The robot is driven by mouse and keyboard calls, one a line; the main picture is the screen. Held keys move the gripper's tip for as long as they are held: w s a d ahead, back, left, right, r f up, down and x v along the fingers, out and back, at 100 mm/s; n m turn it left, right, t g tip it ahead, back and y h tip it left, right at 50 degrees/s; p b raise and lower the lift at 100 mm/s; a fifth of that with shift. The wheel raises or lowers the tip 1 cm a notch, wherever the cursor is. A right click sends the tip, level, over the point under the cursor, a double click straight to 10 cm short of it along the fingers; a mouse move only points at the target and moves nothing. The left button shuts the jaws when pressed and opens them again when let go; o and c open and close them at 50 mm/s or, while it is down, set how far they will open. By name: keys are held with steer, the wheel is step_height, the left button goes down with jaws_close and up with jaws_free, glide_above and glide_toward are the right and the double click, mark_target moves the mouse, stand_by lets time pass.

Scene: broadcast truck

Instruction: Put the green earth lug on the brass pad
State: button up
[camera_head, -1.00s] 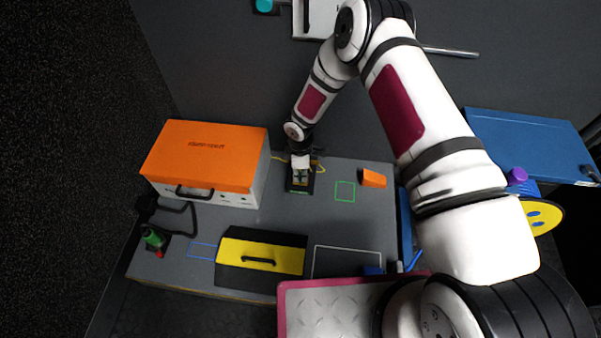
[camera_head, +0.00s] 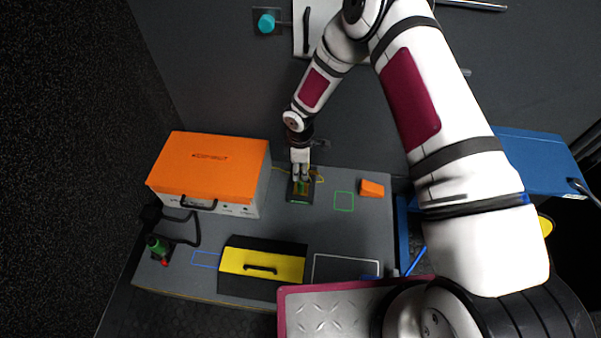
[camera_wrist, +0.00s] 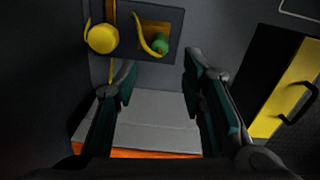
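The green earth lug (camera_wrist: 162,44) shows in the wrist view at one side of the square brass pad (camera_wrist: 148,29), with a yellow cable curving beside it. I cannot tell whether it lies flat on the pad. The pad sits in a dark plate (camera_wrist: 125,48). In the head view, a small green spot (camera_head: 301,187) shows on that plate, just below my gripper (camera_head: 301,178). In the wrist view my gripper (camera_wrist: 160,78) has its two fingers well apart with nothing between them. The lug is beyond the fingertips.
An orange-lidded case (camera_head: 208,162) stands left of the plate. An orange block (camera_head: 371,189) and a green outline (camera_head: 344,202) lie right of it. A yellow-and-black box (camera_head: 262,262) is at the front. A round yellow piece (camera_wrist: 103,38) is beside the pad. The middle surface is clear.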

steer(key=shift+r+p, duration=0.35)
steer(key=shift+r, duration=1.05)
steer(key=d+r+m+h, duration=0.15)
steer(key=d+r, duration=0.25)
steer(key=r, duration=0.5)
steer(key=d+r+m, duration=0.2)
steer(key=d+r, duration=0.2)
steer(key=r, duration=0.6)
steer(key=s+d+r+m+h, duration=0.1)
steer(key=s+d+r+m, duration=0.2)
steer(key=r, duration=0.4)
steer(key=s+d+r+m+h, duration=0.1)
steer(key=s+d+r+m, duration=0.15)
steer(key=s+r, duration=0.4)
steer(key=s+d+r+m+y, duration=0.1)
steer(key=s+d+r+m, duration=0.3)
steer(key=s+r, duration=0.9)
steer(key=s+a+m+y, duration=0.2)
steer(key=s+m, duration=0.2)
steer(key=s, duration=1.3)
steer(key=shift+s+f+m, duration=0.2)
steer(key=shift+f+m, duration=0.05)
steer(key=shift+m, duration=0.15)
